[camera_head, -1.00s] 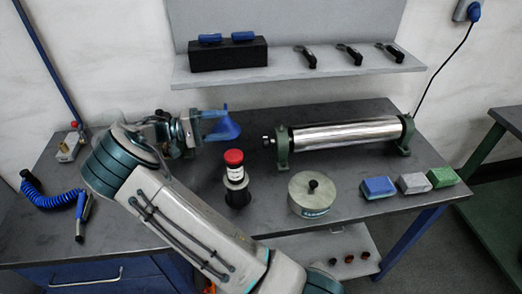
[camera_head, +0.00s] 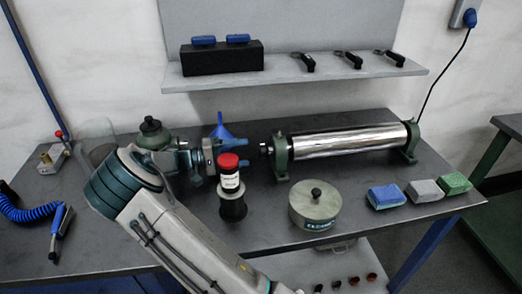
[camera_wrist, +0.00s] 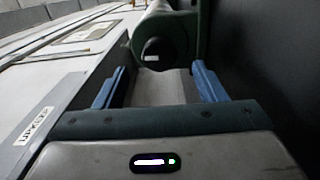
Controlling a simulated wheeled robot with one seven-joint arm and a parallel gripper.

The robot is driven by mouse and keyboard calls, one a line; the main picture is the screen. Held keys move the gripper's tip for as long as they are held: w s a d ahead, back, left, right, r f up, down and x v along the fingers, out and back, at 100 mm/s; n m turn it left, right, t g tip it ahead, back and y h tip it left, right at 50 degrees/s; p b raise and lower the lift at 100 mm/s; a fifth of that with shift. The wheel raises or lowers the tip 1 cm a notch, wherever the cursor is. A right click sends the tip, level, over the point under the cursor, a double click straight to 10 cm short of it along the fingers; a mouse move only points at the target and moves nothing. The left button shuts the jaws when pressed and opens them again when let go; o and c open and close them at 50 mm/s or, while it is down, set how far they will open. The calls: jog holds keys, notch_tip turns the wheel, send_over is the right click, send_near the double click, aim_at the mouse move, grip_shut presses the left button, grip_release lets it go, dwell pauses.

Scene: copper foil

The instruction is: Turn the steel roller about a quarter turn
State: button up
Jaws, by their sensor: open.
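The steel roller (camera_head: 350,140) is a long shiny cylinder lying level between two green brackets, left (camera_head: 281,158) and right (camera_head: 411,143), at the back right of the bench. Its short shaft end (camera_head: 265,149) sticks out to the left. My gripper (camera_head: 242,155) is open just left of that end, at about its height, partly hidden by the red-capped bottle. In the wrist view, the dark round shaft end (camera_wrist: 153,48) with a pale mark lies ahead, between and slightly above the lines of the two blue fingers of my gripper (camera_wrist: 160,84). Nothing is held.
The red-capped bottle (camera_head: 229,175) stands on a black holder close in front of my gripper. A round lidded tin (camera_head: 315,206) and several coloured blocks (camera_head: 387,196) stand in front of the roller. A shelf (camera_head: 290,75) hangs above.

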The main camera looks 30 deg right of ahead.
aim_at(261, 150)
jog(key=x, duration=0.6)
jog(key=shift+s+d+p, duration=0.1)
jog(key=shift+d+p, duration=0.2)
jog(key=shift+d, duration=0.05)
jog(key=c, duration=0.9)
jog(key=shift+c, duration=0.2)
jog(key=shift+n+p, duration=0.3)
